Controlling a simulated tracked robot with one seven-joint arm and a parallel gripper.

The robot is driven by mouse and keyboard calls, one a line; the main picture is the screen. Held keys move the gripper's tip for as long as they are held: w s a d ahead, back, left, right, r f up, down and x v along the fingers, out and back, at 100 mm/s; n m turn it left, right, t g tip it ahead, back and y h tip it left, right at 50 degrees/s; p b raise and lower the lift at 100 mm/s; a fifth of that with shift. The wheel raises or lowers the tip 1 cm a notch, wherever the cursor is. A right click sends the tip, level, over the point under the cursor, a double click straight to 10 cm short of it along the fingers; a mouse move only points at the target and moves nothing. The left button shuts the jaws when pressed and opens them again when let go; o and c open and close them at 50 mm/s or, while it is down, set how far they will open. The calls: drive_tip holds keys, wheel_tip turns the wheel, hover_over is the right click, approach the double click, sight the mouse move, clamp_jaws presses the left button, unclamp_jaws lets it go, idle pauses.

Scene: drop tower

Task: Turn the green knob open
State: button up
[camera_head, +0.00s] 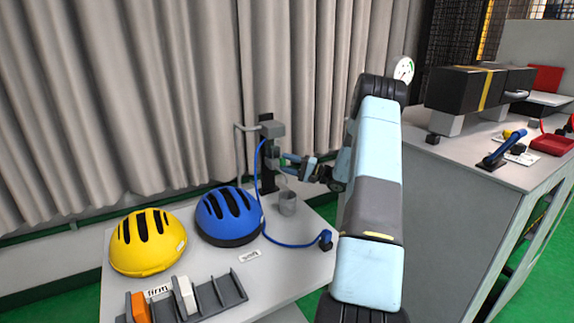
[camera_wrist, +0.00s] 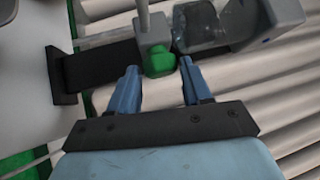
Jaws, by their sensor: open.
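The green knob (camera_wrist: 159,62) sits on a grey block of the dispenser stand, and shows in the wrist view at upper middle. In the head view only a small bit of green (camera_head: 283,161) shows beside my gripper. My gripper (camera_wrist: 159,70) is open, with one blue finger on each side of the knob. The knob lies at the level of the fingertips, closer to the right finger. I cannot tell whether that finger touches it. In the head view my gripper (camera_head: 291,164) reaches in from the right, partly hidden by its own wrist.
A grey cup (camera_head: 288,203) stands below the stand (camera_head: 268,130). A blue hose (camera_head: 285,244) loops down onto the table (camera_head: 220,275). Blue (camera_head: 228,216) and yellow (camera_head: 147,243) helmets and a grey rack (camera_head: 215,297) are left and front. A curtain (camera_head: 120,90) hangs behind.

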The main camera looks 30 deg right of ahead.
drive_tip(key=shift+w+a, duration=0.1)
drive_tip(key=shift+a, duration=0.05)
drive_tip(key=c, duration=0.7)
drive_tip(key=shift+c, duration=0.2)
